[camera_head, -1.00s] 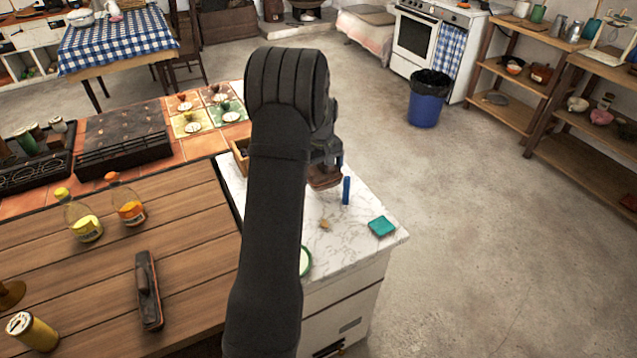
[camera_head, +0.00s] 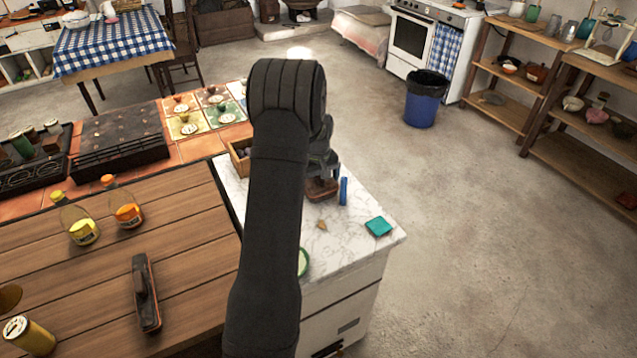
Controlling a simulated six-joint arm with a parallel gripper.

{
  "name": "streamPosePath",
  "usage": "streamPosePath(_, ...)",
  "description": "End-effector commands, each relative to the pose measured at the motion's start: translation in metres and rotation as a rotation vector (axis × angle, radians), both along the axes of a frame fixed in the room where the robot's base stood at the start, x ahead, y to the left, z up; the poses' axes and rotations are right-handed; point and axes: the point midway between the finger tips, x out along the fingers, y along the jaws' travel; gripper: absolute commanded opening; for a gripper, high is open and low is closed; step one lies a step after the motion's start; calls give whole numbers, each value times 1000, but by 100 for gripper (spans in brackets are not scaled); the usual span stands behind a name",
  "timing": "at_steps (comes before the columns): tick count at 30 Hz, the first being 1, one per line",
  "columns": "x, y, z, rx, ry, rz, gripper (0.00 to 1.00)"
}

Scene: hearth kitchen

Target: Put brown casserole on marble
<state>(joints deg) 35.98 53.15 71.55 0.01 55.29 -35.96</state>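The brown casserole (camera_head: 322,190) is small and reddish brown. It is at the marble counter top (camera_head: 345,240), near its far right edge, directly under my gripper (camera_head: 322,172). My gripper points down at the casserole and appears shut on it, though my arm and wrist hide most of the fingers. The casserole looks level and at or very close to the marble surface; I cannot tell whether it touches.
A blue upright object (camera_head: 343,190) stands just right of the casserole. A teal square item (camera_head: 378,226) and a small tan piece (camera_head: 321,225) lie nearer on the marble. A wooden box (camera_head: 240,160) is at left, partly hidden.

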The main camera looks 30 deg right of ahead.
Motion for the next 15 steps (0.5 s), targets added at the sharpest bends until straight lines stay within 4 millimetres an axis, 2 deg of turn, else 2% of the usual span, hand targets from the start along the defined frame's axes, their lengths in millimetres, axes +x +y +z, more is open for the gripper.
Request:
streamPosePath(5,0,0,11,-1,-1,0,100)
streamPosePath(15,1,0,81,-3,-3,0,100)
